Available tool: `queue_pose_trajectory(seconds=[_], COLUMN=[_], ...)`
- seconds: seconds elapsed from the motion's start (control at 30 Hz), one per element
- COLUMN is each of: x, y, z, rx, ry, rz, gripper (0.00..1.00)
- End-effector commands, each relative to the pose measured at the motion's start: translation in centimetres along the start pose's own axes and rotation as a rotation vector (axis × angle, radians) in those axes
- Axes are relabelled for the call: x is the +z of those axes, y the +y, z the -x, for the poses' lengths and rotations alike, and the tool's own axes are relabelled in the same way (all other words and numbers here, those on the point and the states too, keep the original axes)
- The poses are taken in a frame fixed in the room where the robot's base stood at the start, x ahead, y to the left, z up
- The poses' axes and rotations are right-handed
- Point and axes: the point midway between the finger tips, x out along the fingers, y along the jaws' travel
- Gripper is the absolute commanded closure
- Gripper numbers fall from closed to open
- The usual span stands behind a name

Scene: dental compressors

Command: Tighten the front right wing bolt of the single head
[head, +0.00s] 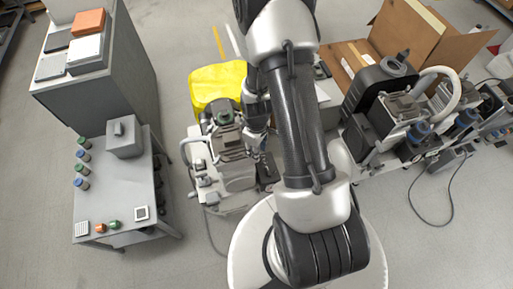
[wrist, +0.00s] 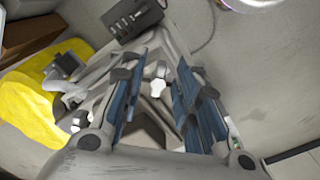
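The single-head compressor (head: 235,165) stands on a pale cart left of my arm in the head view. My gripper (head: 262,150) is at its right side, partly hidden by my own arm. In the wrist view my gripper (wrist: 160,72) is open, its two blue-padded fingers spread apart. A small pale fitting (wrist: 158,70), which looks like a wing bolt, shows in the gap between the fingers, with another bright part below it. I see no finger touching it. I cannot tell for certain which bolt it is.
A yellow container (head: 215,82) stands behind the compressor. Larger compressors (head: 395,115) and a cardboard box (head: 415,35) are on the right. A dark box (wrist: 132,18) lies beyond the fingertips.

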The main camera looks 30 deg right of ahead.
Motion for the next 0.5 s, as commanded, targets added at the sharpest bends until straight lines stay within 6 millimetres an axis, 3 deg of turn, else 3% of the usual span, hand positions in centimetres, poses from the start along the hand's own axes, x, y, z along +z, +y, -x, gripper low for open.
queue_pose_trajectory(seconds=[0.17,0.5], x=[-0.1,-0.1], y=[0.1,0.1], z=[1.5,8.4], rx=[0.003,0.004], ry=[0.003,0.004], rz=[0.0,0.0], gripper=[0.71,0.71])
